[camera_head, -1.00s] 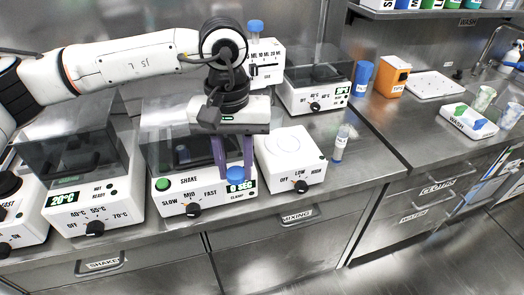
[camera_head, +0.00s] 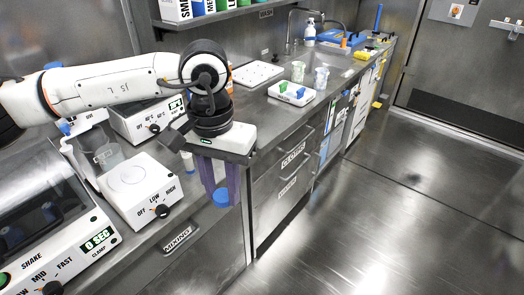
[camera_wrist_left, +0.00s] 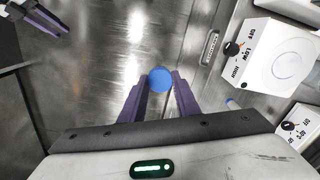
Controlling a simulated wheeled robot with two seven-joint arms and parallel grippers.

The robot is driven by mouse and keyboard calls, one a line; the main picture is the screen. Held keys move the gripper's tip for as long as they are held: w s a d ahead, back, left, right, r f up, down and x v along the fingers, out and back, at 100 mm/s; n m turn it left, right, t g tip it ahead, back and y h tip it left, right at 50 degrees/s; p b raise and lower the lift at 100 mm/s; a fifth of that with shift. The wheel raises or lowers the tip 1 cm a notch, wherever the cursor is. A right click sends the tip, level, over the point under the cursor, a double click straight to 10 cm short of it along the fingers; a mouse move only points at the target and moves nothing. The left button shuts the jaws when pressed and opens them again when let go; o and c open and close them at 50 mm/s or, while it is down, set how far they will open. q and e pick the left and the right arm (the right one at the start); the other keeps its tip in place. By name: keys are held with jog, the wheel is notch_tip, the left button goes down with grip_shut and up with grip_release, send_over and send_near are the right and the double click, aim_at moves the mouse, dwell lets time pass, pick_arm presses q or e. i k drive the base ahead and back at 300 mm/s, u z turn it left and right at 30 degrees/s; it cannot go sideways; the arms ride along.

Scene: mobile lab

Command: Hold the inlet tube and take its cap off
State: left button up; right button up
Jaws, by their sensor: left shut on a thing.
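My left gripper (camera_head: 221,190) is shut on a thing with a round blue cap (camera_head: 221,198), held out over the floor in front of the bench. I take it to be the inlet tube; its body is mostly hidden by the purple fingers. In the left wrist view the blue cap (camera_wrist_left: 160,79) shows between the fingertips (camera_wrist_left: 160,92). The cap is on. My right gripper (camera_wrist_left: 43,20) shows at the top left corner of the left wrist view, empty, its two purple fingers apart. It is out of the head view.
The mixer (camera_head: 140,190) and shaker (camera_head: 50,240) stand on the bench at left. A small tube (camera_head: 188,162) stands behind the left gripper. A white tray (camera_head: 292,93) with coloured items lies farther along the bench. The floor (camera_head: 380,210) at right is clear.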

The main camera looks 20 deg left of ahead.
aim_at(188, 156)
jog(key=z, duration=1.9)
jog(key=k, duration=0.85)
jog(key=u, duration=1.8)
jog(key=i, duration=1)
jog(key=u, duration=0.05)
